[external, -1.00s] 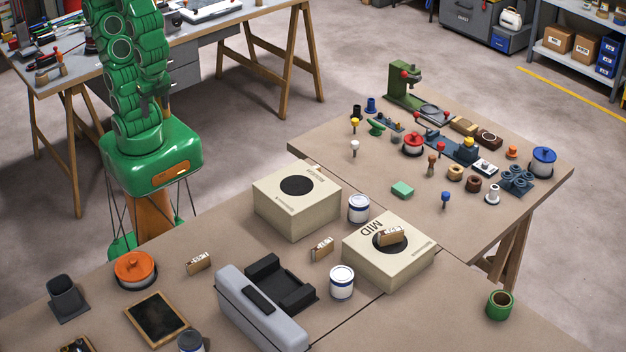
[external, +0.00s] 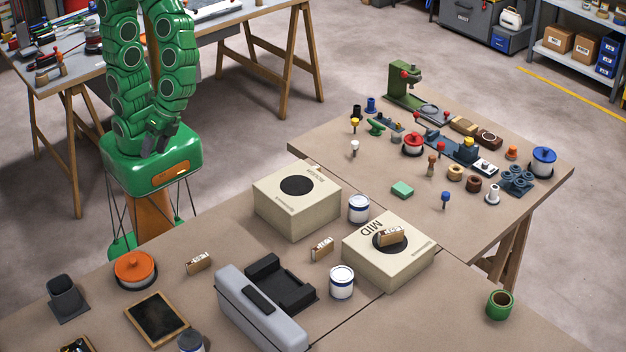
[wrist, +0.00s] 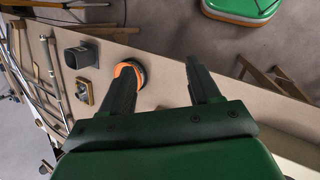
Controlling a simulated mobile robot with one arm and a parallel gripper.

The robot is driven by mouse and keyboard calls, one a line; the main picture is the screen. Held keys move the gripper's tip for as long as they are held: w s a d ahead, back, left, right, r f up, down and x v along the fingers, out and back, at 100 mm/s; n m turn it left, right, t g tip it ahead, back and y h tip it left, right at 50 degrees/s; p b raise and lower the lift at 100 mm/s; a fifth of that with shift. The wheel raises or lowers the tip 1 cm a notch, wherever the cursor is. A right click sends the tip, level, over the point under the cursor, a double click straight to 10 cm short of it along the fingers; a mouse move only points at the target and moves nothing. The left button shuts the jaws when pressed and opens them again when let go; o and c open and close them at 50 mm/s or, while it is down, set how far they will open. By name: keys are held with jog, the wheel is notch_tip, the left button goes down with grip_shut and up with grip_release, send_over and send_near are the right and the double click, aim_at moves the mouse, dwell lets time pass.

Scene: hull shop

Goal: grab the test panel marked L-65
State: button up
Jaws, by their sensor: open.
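Three small brown panels with white labels show in the external view. One panel (external: 199,262) stands on the bench right of the orange-lidded pot, another panel (external: 321,248) stands between the two cream boxes, and a third panel (external: 390,236) is on top of the cream box marked MID. The labels are too small to read, so I cannot tell which is L-65. My gripper (external: 163,138) is in front of my green base, apart from all three panels. In the wrist view my gripper (wrist: 161,66) is open and empty, and no panel is clearly visible there.
The orange-lidded pot (external: 134,268), a dark square cup (external: 65,297) and a grey case (external: 262,312) stand near the left panel. White cans (external: 342,283) flank the MID box (external: 414,267). A cream box (external: 296,212) stands behind. Bare bench lies around the left panel.

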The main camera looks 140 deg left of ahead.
jog(key=w+d+f+n+h, duration=0.2)
jog(key=w+d+f+h, duration=0.1)
jog(key=w, duration=0.2)
jog(key=n+t+h, duration=0.3)
jog(key=n+t, duration=0.5)
jog(key=n, duration=0.7)
send_near(200, 258)
jog(key=shift+w+d+f, duration=0.15)
jog(key=shift+w+d, duration=0.05)
jog(key=shift+d, duration=0.1)
jog(key=shift+f, duration=0.1)
jog(key=shift+x, duration=3.85)
grip_shut()
